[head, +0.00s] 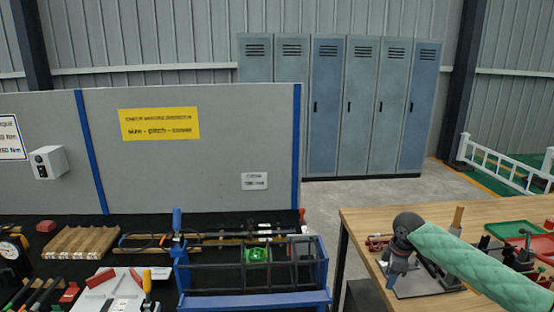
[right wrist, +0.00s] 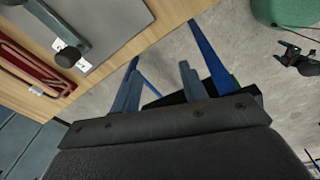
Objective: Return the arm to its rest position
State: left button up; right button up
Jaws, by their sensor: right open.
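My right arm, in a green quilted sleeve, reaches in from the right in the head view. Its gripper (head: 394,272) hangs over the wooden table, pointing down. In the right wrist view the two fingers of this gripper (right wrist: 158,78) stand apart with nothing held between them. My left gripper does not show in the head view. A cage of dark bars (head: 222,262) sits in a blue frame (head: 255,301) on the black bench, well to the left of my right gripper.
The wooden table (head: 362,219) holds a grey plate (right wrist: 104,22), a red clamp-like tool (right wrist: 30,65), a green tray (head: 513,230) and a red tray (head: 538,246). A floor gap separates table and bench. Lockers (head: 328,110) stand behind.

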jog(key=s+a+f+m+y, duration=0.15)
jog(key=s+a+f, duration=0.35)
jog(key=f, duration=0.7)
jog(key=s+a+f+m+t, duration=0.1)
jog(key=s+a+f+m, duration=0.3)
jog(key=f, duration=0.8)
jog(key=s+a+f+m, duration=0.1)
jog(key=s+a+f, duration=0.5)
jog(key=f, duration=0.6)
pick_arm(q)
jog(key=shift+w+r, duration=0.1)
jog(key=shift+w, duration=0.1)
pick_arm(e)
jog(key=s+f+m, duration=0.2)
jog(key=s+f, duration=0.5)
jog(key=s, duration=0.4)
jog(key=s+a+f+m+h, duration=0.1)
jog(key=s+f+m, duration=0.1)
jog(key=s+f, duration=0.5)
jog(key=s+f+m, duration=0.2)
jog(key=s+f, duration=0.5)
jog(key=s, duration=0.9)
jog(key=shift+a+f+g+h, duration=0.35)
jog(key=shift+a+f+g, duration=0.05)
jog(key=shift+s, duration=0.1)
